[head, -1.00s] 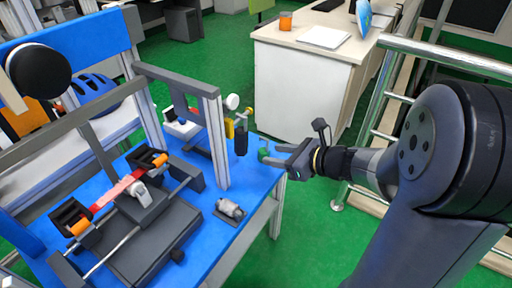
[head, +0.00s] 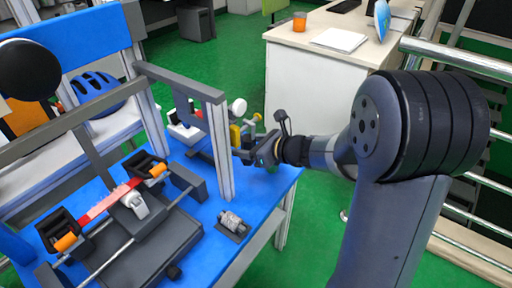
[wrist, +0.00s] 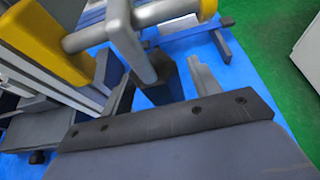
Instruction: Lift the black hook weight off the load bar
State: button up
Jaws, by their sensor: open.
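The black hook weight (wrist: 160,88) hangs from the load bar (wrist: 168,12) by a grey hook (wrist: 128,42). In the wrist view its dark body lies between the two fingers of my gripper (wrist: 152,72). The fingers are open, one on each side; I cannot tell whether either touches it. In the head view my gripper (head: 246,150) is at the bar beside the right post of the frame, and the weight is mostly hidden there.
The grey frame post (head: 218,150) stands just left of my gripper. A small metal part (head: 232,222) lies on the blue table (head: 205,262).

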aim_at(248, 136)
grip_shut()
dwell(0.7)
dwell(0.7)
jog(key=shift+r, duration=0.15)
jog(key=shift+r+p, duration=0.9)
jog(key=shift+r, duration=0.2)
jog(key=shift+r+p, duration=0.85)
